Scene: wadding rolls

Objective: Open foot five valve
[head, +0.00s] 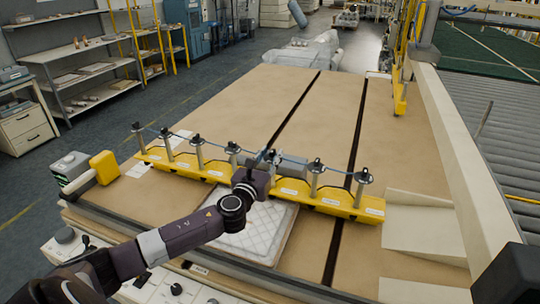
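A long yellow bar (335,203) lies across the brown table, with a row of upright grey posts with black tops, the feet with their valves. The leftmost post (138,140) and the rightmost post (362,184) are clear to see. My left arm reaches in from the lower left. My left gripper (266,158) is at the bar right of its middle, at about the fifth post from the left. The gripper and wrist hide most of that post, so its valve cannot be made out. Whether the fingers touch it or are closed cannot be told.
A white quilted pad (250,235) lies on the table (300,100) in front of the bar, under my forearm. Neighbouring posts stand close on both sides of the gripper. A grey box (291,167) sits on the bar just right of it.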

